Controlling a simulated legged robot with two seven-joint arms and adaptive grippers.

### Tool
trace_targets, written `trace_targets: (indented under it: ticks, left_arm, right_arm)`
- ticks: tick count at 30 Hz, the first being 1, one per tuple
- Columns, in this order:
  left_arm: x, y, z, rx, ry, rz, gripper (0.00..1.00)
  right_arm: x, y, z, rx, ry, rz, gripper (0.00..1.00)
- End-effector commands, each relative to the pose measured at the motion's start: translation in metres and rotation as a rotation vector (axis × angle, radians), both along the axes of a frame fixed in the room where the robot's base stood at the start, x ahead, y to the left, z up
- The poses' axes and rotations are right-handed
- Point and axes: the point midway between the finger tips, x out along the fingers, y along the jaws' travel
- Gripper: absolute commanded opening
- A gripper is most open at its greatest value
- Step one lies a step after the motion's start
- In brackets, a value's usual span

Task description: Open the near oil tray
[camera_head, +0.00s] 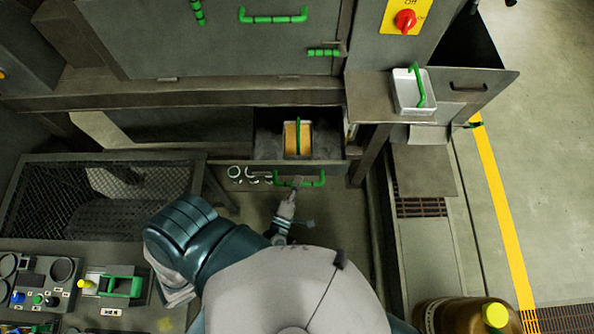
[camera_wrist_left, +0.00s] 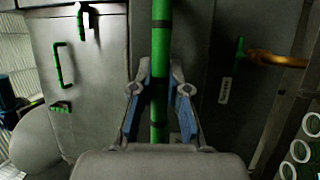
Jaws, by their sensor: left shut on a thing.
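The near oil tray (camera_head: 332,168) is a dark drawer under the machine, standing pulled out with its inside showing. A light-rimmed container with yellow contents (camera_head: 291,139) and a green handle sits in it. A green bar handle (camera_head: 318,181) is on the tray's front. My left gripper (camera_head: 297,183) is at this handle. In the left wrist view the blue-padded fingers of the gripper (camera_wrist_left: 160,105) are closed around the green bar (camera_wrist_left: 160,52). My right gripper is in neither view.
A white container (camera_head: 402,91) with a green handle stands on a shelf at the right. A mesh-topped box (camera_head: 60,181) and a control panel (camera_head: 45,272) are at the left. A brown vessel with a yellow cap (camera_head: 450,318) is at the lower right. Floor beyond the yellow line is clear.

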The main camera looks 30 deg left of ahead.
Motion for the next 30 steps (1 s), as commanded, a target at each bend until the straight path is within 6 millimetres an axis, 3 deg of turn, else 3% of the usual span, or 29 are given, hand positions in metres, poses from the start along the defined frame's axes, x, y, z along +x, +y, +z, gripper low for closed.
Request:
trace_targets:
  ticks: [13, 14, 17, 26, 30]
  left_arm:
    - [-0.006, -0.003, -0.006, -0.001, 0.016, -0.005, 0.00]
    - [-0.006, -0.003, -0.006, -0.001, 0.016, -0.005, 0.17]
    - [-0.005, -0.003, -0.005, 0.000, 0.013, -0.004, 0.41]
    - [-0.005, -0.003, -0.003, 0.000, 0.006, -0.001, 0.41]
    - [-0.019, -0.005, -0.006, 0.000, 0.008, -0.002, 0.41]
  right_arm:
    - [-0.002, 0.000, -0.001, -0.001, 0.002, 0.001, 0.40]
    - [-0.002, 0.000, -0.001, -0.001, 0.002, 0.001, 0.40]
    - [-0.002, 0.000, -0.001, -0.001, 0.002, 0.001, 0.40]
    - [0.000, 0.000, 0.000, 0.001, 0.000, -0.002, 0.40]
    - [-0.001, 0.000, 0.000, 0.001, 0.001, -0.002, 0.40]
